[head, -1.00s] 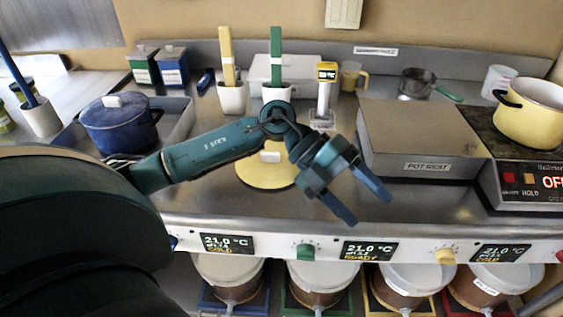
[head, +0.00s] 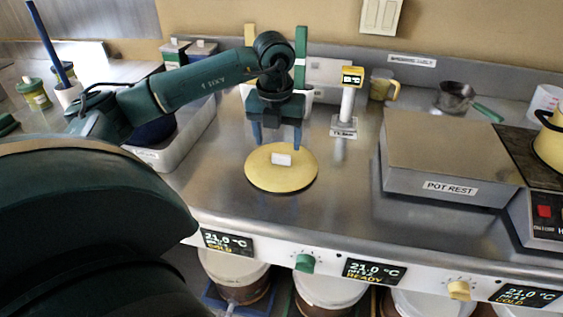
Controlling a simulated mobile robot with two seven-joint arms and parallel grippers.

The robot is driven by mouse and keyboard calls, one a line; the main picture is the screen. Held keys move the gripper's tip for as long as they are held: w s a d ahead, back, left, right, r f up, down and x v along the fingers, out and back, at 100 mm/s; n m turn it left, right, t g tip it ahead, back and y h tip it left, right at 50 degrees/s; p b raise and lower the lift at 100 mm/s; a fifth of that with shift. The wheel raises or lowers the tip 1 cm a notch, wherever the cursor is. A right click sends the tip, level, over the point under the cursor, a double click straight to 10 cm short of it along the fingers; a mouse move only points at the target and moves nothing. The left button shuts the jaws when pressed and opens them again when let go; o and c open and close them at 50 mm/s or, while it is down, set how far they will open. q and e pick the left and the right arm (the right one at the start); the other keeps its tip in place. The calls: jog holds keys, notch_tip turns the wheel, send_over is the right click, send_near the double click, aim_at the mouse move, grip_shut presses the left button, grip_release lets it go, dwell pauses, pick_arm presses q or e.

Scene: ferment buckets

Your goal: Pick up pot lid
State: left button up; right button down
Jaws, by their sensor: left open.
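The pot lid is a round yellow disc (head: 262,175) with a small white knob (head: 281,159) on top. It lies flat on the steel counter in the middle of the head view. I cannot tell whether the fingertips touch the lid. The yellow pot (head: 550,140) stands on the hob at the right edge, partly cut off. My right gripper is not in view.
A steel pot rest box (head: 440,150) stands right of the lid. A scale-like stand (head: 345,105) is behind it. Counter between lid and box is clear.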

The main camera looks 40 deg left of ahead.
aim_at(281, 155)
pick_arm(q)
jog(key=f, duration=0.2)
jog(key=w+f, duration=0.1)
jog(key=f, duration=0.2)
jog(key=shift+f+p, duration=0.35)
jog(key=shift+p, duration=0.05)
jog(key=shift+w, duration=0.1)
jog(key=c, duration=1.1)
jog(key=shift+r, duration=0.1)
